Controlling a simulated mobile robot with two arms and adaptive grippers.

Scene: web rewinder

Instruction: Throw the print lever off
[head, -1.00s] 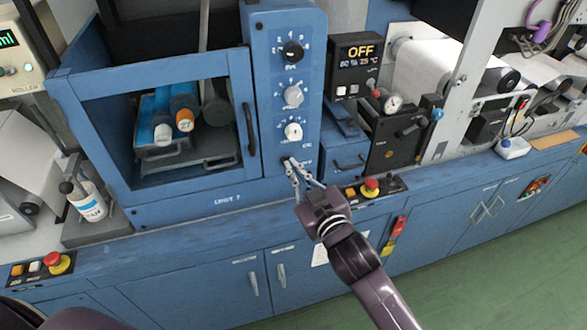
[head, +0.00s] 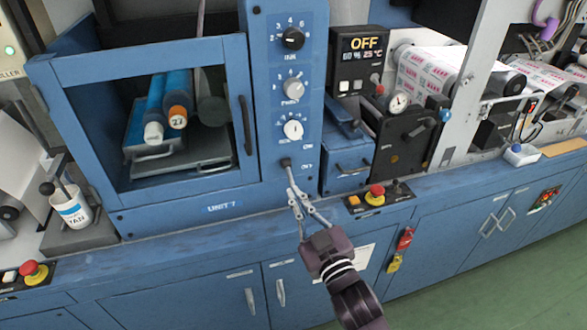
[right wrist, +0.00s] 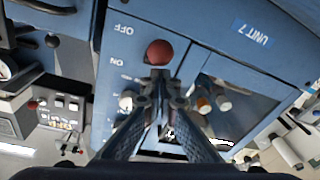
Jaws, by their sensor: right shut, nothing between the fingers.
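The print lever (head: 286,162) is a small lever on the blue panel, below the white dial and beside the ON and OFF labels. In the right wrist view its reddish ball knob (right wrist: 159,53) shows close beyond my fingertips, beside the OFF and ON lettering. My right gripper (head: 296,193) is shut and empty, just below the lever in the head view. It also shows in the right wrist view (right wrist: 160,88). I cannot tell whether the fingertips touch the knob. The lever's lower part is partly hidden by the fingers. My left gripper is not in view.
Dials (head: 293,85) sit above the lever. A framed blue guard door (head: 240,125) stands to its left. A small console with a red stop button (head: 375,193) is on the ledge to the right. A cup (head: 72,208) stands at far left.

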